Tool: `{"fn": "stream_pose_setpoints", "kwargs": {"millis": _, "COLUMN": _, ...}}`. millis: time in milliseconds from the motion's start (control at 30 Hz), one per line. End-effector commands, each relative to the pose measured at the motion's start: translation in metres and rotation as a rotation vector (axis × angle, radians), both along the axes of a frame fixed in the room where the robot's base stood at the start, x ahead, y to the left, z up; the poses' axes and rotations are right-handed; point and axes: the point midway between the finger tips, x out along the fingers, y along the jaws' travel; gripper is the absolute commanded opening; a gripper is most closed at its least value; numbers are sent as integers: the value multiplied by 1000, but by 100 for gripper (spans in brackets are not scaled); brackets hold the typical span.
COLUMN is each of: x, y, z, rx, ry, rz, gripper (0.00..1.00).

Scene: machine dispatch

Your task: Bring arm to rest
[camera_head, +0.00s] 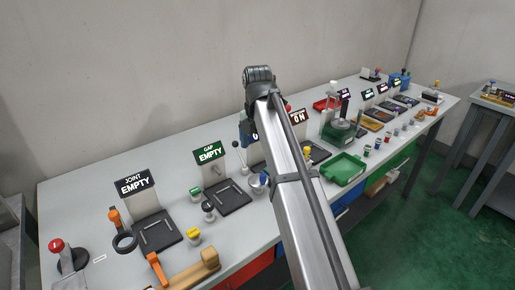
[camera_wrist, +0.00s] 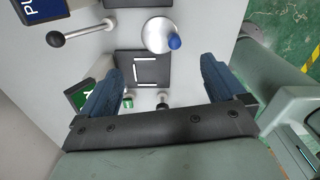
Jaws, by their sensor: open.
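My gripper (camera_wrist: 163,90) is open and empty in the wrist view, its two blue fingers well apart. Between and beyond the fingers lies a black tray (camera_wrist: 142,78) with white line markings, and a round silver piece with a blue knob (camera_wrist: 174,42) is above it in the picture. My arm (camera_head: 303,200) reaches from the bottom of the head view over the workbench (camera_head: 85,180). The gripper itself is hidden behind the arm in the head view.
Signs reading "JOINT EMPTY" (camera_head: 134,185) and "GAP EMPTY" (camera_head: 210,152) stand behind black trays. A lever with a red knob (camera_head: 57,245), an orange-handled tool (camera_head: 160,270) and a green bin (camera_head: 343,170) are on the bench. Green floor (camera_head: 440,220) lies to the right.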

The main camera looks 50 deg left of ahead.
Motion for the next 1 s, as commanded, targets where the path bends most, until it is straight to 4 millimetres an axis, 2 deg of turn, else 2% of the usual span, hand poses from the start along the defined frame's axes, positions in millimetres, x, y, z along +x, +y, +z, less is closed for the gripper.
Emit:
{"fn": "stream_pose_setpoints", "kwargs": {"millis": 367, "x": 0, "y": 0, "z": -1, "rx": 1, "ry": 0, "rz": -1, "gripper": 97}}
{"fn": "stream_pose_setpoints", "kwargs": {"millis": 467, "x": 7, "y": -4, "z": -5, "rx": 9, "ry": 11, "rz": -16, "gripper": 97}}
{"fn": "stream_pose_setpoints", "kwargs": {"millis": 567, "x": 23, "y": -15, "z": -16, "rx": 32, "ry": 39, "rz": -56, "gripper": 97}}
{"fn": "stream_pose_setpoints", "kwargs": {"millis": 667, "x": 48, "y": -32, "z": -31, "rx": 74, "ry": 85, "rz": -121, "gripper": 97}}
{"fn": "stream_pose_setpoints", "kwargs": {"millis": 1000, "x": 139, "y": -104, "z": -80, "rx": 260, "ry": 271, "rz": -410, "gripper": 97}}
